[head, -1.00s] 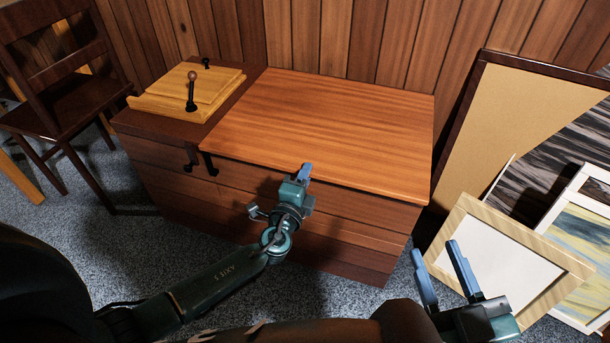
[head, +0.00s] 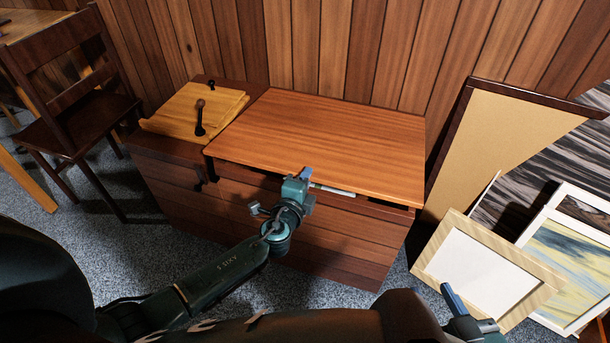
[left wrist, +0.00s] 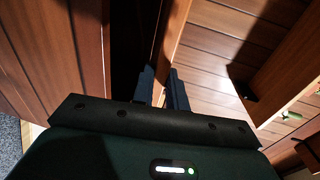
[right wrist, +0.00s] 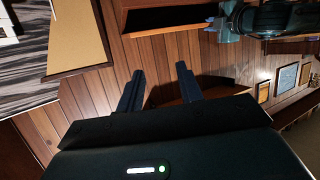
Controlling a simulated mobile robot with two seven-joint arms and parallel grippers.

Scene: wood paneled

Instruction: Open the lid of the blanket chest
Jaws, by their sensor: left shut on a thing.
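The blanket chest (head: 290,230) stands against the wall with its brown lid (head: 325,140) tilted up a little. A dark gap shows under the lid's front edge, with a pale strip inside. My left gripper (head: 305,175) is at the middle of that front edge, shut on the lid. In the left wrist view my left fingers (left wrist: 161,82) are close together at a wooden edge; part of the grip is hidden. My right gripper (head: 458,305) is low at the right in the head view, apart from the chest. In the right wrist view its fingers (right wrist: 160,88) are spread and empty.
A yellowish wooden board (head: 190,112) with dark knobs lies on the chest's left end. A dark chair (head: 80,120) stands to the left. Framed pictures (head: 485,268) and a cork board (head: 510,140) lean at the right. The wall (head: 350,50) is close behind the lid.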

